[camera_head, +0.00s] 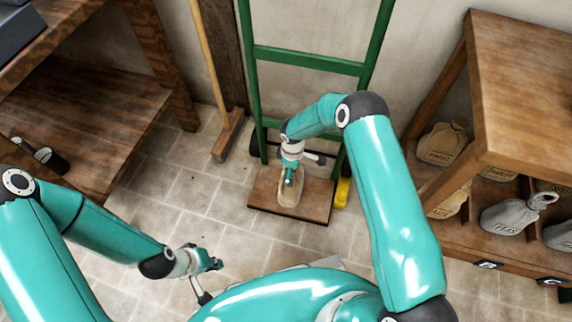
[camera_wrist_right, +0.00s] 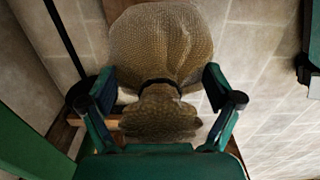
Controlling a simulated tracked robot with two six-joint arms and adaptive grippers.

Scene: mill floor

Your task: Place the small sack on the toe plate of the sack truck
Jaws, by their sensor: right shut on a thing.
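The green sack truck (camera_head: 308,60) stands upright against the back wall. Its brown toe plate (camera_head: 262,193) lies low in front of it. The small tan sack (camera_head: 291,191) is over the middle of the toe plate; I cannot tell whether it touches. My right gripper (camera_head: 291,172) is above the sack, shut on its tied neck. In the right wrist view, the woven sack (camera_wrist_right: 160,42) hangs from between the fingers of the right gripper (camera_wrist_right: 160,98). My left gripper (camera_head: 208,262) is low over the floor, apart from the truck, too small to judge its fingers.
A broom (camera_head: 220,140) leans left of the truck. A yellow object (camera_head: 343,190) is beside the plate's right edge. A wooden shelf (camera_head: 520,85) with several sacks (camera_head: 510,215) stands right, a wooden bench (camera_head: 95,120) left. The tiled floor (camera_head: 185,195) left of the plate is clear.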

